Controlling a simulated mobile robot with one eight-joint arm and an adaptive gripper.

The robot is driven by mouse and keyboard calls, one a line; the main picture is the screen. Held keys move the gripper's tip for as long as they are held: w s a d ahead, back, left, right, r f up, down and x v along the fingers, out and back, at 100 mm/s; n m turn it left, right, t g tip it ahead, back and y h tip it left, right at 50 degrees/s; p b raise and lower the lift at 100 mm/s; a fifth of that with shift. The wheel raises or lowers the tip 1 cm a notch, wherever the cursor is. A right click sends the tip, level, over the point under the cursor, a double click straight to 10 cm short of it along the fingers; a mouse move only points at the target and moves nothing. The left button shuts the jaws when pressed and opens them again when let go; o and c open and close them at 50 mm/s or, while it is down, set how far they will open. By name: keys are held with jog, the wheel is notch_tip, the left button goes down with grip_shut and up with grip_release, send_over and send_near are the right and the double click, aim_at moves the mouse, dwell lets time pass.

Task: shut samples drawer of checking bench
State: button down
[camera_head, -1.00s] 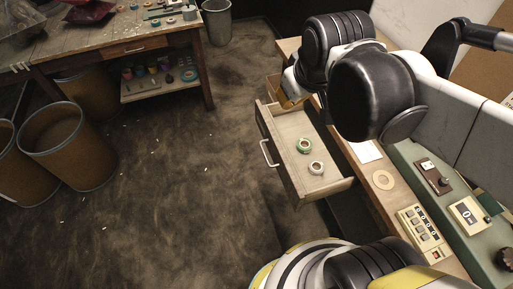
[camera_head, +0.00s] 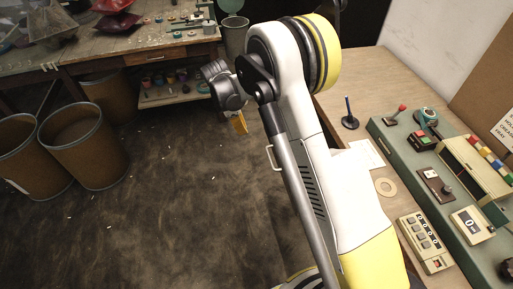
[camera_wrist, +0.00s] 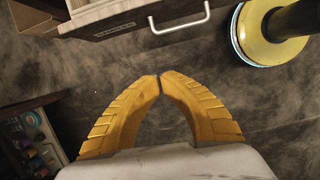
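The samples drawer of the checking bench (camera_head: 365,78) is mostly hidden behind my arm in the head view; its pale handle (camera_head: 271,158) stands out from the bench to the left of my arm. In the wrist view the drawer front (camera_wrist: 122,22) and its handle (camera_wrist: 180,22) are at the top, beyond my fingertips and apart from them. My gripper (camera_wrist: 159,77) has its two yellow fingers meeting at the tips, with nothing between them. In the head view part of my gripper (camera_head: 239,122) shows left of the bench, above the floor.
On the bench are a keypad box (camera_head: 426,243), a tape ring (camera_head: 386,187) and a green panel (camera_head: 408,150). A worktable (camera_head: 110,48) and brown bins (camera_head: 84,145) stand at the left. The floor between is clear.

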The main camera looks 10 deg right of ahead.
jog(key=d+f+b, duration=0.5)
jog(key=d+f, duration=0.1)
jog(key=f, duration=0.5)
jog(key=shift+s+d+f+b, duration=0.15)
jog(key=shift+d+f+b, duration=0.05)
jog(key=shift+b, duration=0.15)
